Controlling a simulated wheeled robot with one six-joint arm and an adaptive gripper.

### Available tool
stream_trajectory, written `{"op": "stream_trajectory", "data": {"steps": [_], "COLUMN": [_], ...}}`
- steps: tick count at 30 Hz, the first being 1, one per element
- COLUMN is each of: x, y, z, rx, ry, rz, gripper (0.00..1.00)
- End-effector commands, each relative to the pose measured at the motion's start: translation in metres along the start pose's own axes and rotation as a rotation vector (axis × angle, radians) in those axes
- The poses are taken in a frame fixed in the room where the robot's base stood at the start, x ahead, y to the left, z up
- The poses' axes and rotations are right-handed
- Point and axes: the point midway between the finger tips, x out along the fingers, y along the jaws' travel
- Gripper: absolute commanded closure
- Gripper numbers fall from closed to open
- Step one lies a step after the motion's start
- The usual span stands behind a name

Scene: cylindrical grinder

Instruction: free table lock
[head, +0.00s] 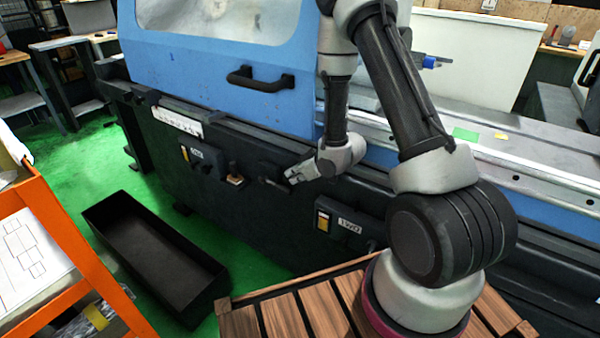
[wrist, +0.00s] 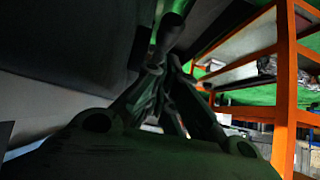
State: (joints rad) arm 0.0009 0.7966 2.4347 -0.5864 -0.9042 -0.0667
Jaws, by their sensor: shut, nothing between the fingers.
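My gripper (head: 291,178) is at the dark front of the blue grinder in the head view, with its fingers pointing left. In the wrist view its fingertips (wrist: 164,68) are together with nothing between them. A dark bar-like part (head: 272,182) on the machine front lies just left of the fingertips. A dark rounded rod (wrist: 170,30) stands just beyond the fingertips in the wrist view; I cannot tell whether they touch it. A small lever with a pale base (head: 235,180) sits further left. No part is clearly readable as the table lock.
A control box with a yellow label (head: 337,221) sits below right of my gripper. A black bin (head: 150,262) stands on the green floor. An orange rack (head: 62,225) is at left; it also shows in the wrist view (wrist: 285,95). A door handle (head: 260,80) juts out above.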

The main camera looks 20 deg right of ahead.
Motion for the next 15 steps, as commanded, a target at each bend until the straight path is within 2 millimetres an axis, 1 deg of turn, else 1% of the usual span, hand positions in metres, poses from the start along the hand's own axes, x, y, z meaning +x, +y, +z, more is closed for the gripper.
{"op": "stream_trajectory", "data": {"steps": [1, 6, 10, 15], "x": [0.010, 0.033, 0.041, 0.043], "y": [-0.001, 0.000, 0.000, 0.000], "z": [0.000, 0.000, 0.000, 0.000], "rx": [-0.001, 0.000, 0.000, 0.000], "ry": [-0.001, 0.000, -0.001, 0.000], "rz": [-0.001, 0.000, 0.000, 0.001], "gripper": [1.00, 1.00, 1.00, 1.00]}}
